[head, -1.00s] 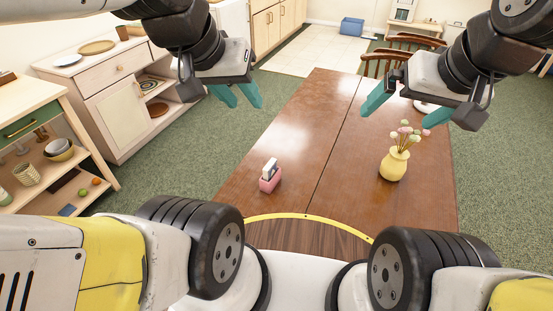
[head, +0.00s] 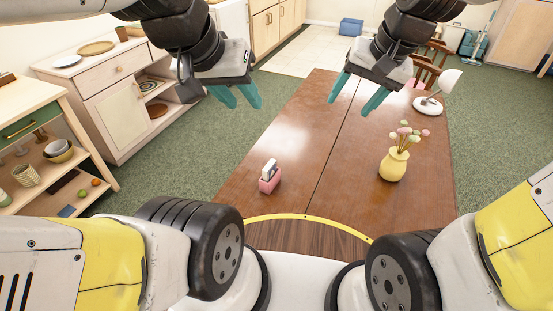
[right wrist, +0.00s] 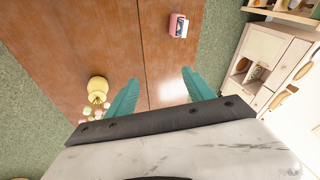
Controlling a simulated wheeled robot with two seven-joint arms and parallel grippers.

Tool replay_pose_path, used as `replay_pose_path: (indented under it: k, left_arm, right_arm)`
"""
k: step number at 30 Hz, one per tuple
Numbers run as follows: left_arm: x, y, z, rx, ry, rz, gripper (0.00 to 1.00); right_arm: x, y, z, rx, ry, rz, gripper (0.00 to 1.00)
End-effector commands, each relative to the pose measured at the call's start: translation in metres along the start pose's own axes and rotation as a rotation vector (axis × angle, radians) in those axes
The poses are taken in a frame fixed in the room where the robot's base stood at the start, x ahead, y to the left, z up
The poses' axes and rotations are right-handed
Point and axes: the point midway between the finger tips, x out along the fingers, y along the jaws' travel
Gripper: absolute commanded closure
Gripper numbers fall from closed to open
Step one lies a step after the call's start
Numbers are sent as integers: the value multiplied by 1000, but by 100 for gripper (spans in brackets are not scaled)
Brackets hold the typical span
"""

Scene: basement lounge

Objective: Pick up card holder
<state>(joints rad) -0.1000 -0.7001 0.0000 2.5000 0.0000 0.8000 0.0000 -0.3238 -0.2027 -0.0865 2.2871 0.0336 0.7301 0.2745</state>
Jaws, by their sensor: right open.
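The card holder (head: 270,180) is a small pink holder with white cards upright in it. It stands on the near left part of the wooden table (head: 240,200). In the right wrist view the card holder (right wrist: 178,25) shows near the top, right of centre. My right gripper (head: 357,104) is open and empty above the far part of the table, well away from the holder. Its teal fingers (right wrist: 160,92) are spread in the right wrist view. My left gripper (head: 238,98) hangs empty left of the table, its two teal fingers apart.
A yellow vase (head: 393,164) with flowers stands on the right side of the table. A white lamp (head: 430,103) stands at its far right. A cabinet (head: 125,95) and a shelf unit (head: 45,150) stand at the left. The table middle is clear.

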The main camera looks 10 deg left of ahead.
Motion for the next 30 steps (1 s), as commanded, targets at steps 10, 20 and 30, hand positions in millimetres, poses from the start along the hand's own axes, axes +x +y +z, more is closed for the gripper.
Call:
replay_pose_path:
  k: [10, 20, 30]
  left_arm:
    - [0, 0, 0, 0, 0, 0, 64]
    - [0, 0, 0, 0, 0, 0, 64]
    - [0, 0, 0, 0, 0, 0, 64]
  right_arm:
    - [122, -59, -21, 125, -167, 83, 38]
    - [256, -101, 3, 211, -245, 235, 38]
    - [333, -111, 33, 246, -250, 337, 38]
